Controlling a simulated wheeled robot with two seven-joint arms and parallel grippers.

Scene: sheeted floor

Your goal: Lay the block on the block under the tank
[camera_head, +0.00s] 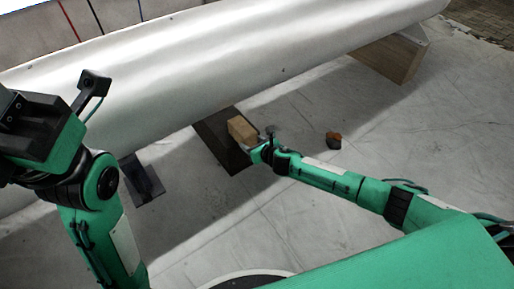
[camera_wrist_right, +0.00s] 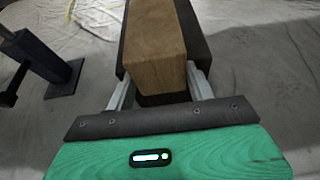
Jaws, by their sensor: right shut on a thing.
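The tank (camera_head: 230,55) is a long pale cylinder lying across the head view. Beneath its near side a dark, flat block (camera_head: 208,131) lies on the sheeted floor. My right gripper (camera_head: 257,146) is shut on a light wooden block (camera_head: 242,130), which is over the dark block. In the right wrist view the wooden block (camera_wrist_right: 155,45) sits between both jaws (camera_wrist_right: 160,88), with the dark block (camera_wrist_right: 194,35) behind and below it. I cannot tell whether the two touch. My left arm stands folded at the left; its jaws do not show.
Another wooden block (camera_head: 393,57) stands under the tank's right part. A small orange-brown object (camera_head: 334,140) lies right of my right gripper. The floor at the right is mostly clear.

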